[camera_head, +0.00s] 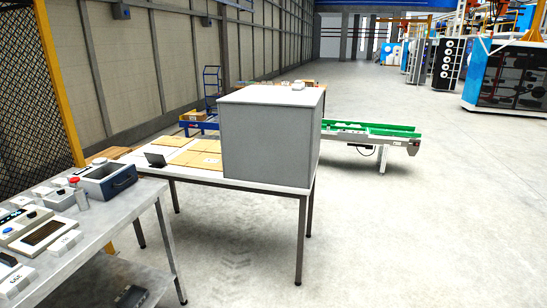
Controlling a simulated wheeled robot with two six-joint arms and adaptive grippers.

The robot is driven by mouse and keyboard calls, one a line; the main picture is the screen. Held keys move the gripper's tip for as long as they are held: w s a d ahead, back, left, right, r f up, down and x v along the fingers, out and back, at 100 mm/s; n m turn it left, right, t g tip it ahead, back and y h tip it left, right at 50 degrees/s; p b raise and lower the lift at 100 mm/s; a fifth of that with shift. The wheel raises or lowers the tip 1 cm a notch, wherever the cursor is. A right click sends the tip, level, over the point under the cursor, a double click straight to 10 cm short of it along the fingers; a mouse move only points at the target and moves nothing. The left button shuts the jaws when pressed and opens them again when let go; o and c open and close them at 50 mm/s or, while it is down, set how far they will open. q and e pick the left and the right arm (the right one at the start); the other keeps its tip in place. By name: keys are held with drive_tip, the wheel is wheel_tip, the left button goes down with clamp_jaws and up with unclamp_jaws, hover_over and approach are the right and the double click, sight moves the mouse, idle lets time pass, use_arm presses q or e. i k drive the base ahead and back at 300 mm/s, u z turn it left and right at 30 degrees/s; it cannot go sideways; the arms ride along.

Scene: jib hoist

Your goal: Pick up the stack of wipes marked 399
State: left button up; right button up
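Several small white items lie on the grey table (108,232) at the left. One white block with a dark marking (63,242) is near the table's middle. Another white block with a marking (15,281) is at the lower left edge of the view. The markings are too small to read, so I cannot tell whether either is the stack of wipes marked 399. Neither of my grippers is in view.
An open dark blue-grey bin (105,183) stands at the table's far end. Behind, a second table holds a large grey box (270,138) and flat cardboard (196,158). A green conveyor (375,129) is further back. The floor at right (430,230) is clear.

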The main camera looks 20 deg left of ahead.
sight(15, 283)
drive_tip(key=u, duration=0.1)
drive_tip(key=i, duration=1.4)
drive_tip(key=u, duration=0.75)
drive_tip(key=i, duration=0.95)
drive_tip(key=u, duration=1.55)
drive_tip(key=i, duration=0.85)
drive_tip(key=u, duration=0.7)
